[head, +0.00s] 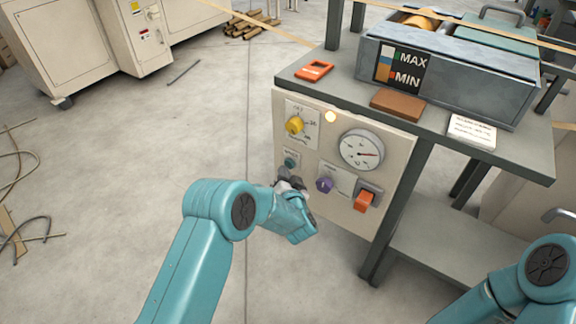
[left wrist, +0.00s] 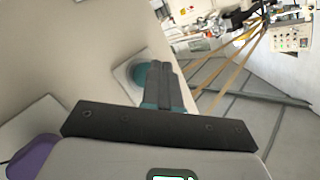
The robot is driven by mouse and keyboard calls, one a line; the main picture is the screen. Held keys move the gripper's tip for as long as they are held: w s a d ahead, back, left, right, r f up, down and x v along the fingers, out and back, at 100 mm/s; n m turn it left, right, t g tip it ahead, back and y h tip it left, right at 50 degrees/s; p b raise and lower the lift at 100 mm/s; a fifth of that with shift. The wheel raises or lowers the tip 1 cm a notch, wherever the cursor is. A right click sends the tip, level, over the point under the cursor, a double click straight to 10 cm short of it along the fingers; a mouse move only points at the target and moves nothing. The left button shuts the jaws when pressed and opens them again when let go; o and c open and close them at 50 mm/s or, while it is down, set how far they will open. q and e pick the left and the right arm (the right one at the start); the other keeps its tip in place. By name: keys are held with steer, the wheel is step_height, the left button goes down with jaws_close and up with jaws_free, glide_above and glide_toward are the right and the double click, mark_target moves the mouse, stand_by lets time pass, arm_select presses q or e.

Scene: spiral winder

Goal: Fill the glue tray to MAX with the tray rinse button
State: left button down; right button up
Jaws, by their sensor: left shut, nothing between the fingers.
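The grey glue tray (head: 480,88) sits on the bench top, with a level window (head: 384,66) beside the words MAX and MIN. The exact level is too small to read. A teal round button (head: 290,162) is on the cream control panel (head: 345,131); its label is unreadable. It also shows in the left wrist view (left wrist: 140,74). My left gripper (head: 283,179) is shut and empty, at the panel just below the button. In the left wrist view its fingers (left wrist: 169,76) overlap the button's edge; contact cannot be told. My right gripper is out of view.
A purple knob (head: 325,184) and an orange switch (head: 364,202) are right of the teal button. A yellow knob (head: 295,124), lit lamp (head: 330,116) and dial (head: 361,150) are above. An orange device (head: 315,70) and brown block (head: 398,105) lie on the bench.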

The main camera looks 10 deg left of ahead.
arm_select(q)
steer(key=shift+w+d, duration=0.15)
steer(key=shift+w, duration=0.25)
stand_by(0.4)
steer(key=shift+s, duration=0.1)
stand_by(3.8)
steer(key=shift+s+a, duration=0.3)
steer(key=shift+s, duration=0.4)
steer(key=s, duration=0.1)
steer(key=s+a+p, duration=0.1)
steer(key=s, duration=0.1)
steer(key=s+p, duration=0.1)
steer(key=shift+s+a, duration=0.35)
stand_by(0.7)
